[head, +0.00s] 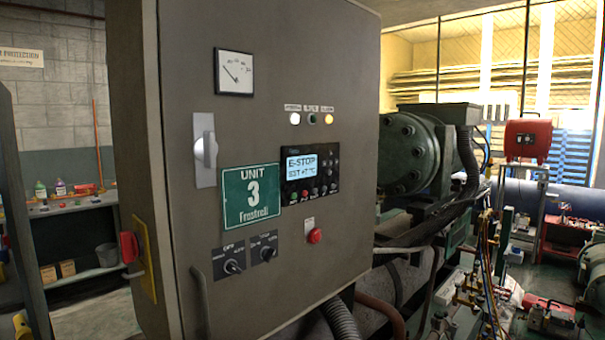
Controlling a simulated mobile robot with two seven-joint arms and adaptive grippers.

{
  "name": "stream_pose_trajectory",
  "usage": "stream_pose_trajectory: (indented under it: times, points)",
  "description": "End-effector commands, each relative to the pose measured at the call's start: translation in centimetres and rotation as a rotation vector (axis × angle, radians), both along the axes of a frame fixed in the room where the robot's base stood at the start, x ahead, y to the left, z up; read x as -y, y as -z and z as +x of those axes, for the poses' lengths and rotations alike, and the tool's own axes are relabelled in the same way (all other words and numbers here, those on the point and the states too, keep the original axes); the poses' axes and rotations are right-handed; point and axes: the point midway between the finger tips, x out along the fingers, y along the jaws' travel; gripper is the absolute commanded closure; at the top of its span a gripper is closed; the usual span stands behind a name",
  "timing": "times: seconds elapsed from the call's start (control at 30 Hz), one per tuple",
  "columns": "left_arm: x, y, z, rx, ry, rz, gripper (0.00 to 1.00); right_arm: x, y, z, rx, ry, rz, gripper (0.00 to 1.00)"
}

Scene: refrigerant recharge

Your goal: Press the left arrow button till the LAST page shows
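A grey control cabinet (270,140) fills the middle of the head view. On its door is a black controller panel (310,174) with a lit pale-blue display (301,166). The display's top line reads "E-STOP"; its second line is too small to read surely. Small dark buttons (331,162) sit right of the display, and a row of small round buttons (314,192) runs below it. I cannot make out which button bears the left arrow.
A red push button (314,236), two rotary switches (249,256), a green "UNIT 3" sign (250,196), indicator lamps (311,119) and a gauge (234,72) are on the door. A red-handled switch (130,247) is on the cabinet's left side. Green machinery (408,150) stands right.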

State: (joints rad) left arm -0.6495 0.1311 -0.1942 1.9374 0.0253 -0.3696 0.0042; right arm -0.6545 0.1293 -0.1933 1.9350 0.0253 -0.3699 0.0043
Motion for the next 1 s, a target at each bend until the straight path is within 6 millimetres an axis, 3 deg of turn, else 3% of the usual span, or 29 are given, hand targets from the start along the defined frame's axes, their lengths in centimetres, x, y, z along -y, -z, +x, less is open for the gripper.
stream_pose_trajectory:
  times: [0.47, 0.63, 1.0]
  points:
    - [-0.02, 0.00, 0.01, 0.000, -0.001, 0.000, 1.00, 0.05, -0.24, 0.32, 0.006, 0.000, 0.000, 0.60]
    - [-0.04, 0.01, -0.01, 0.000, -0.001, 0.000, 1.00, 0.04, -0.26, 0.33, 0.007, 0.000, 0.000, 0.99]
    - [-0.08, 0.07, -0.10, -0.002, -0.002, 0.000, 1.00, 0.05, -0.27, 0.32, 0.007, 0.000, 0.000, 1.00]
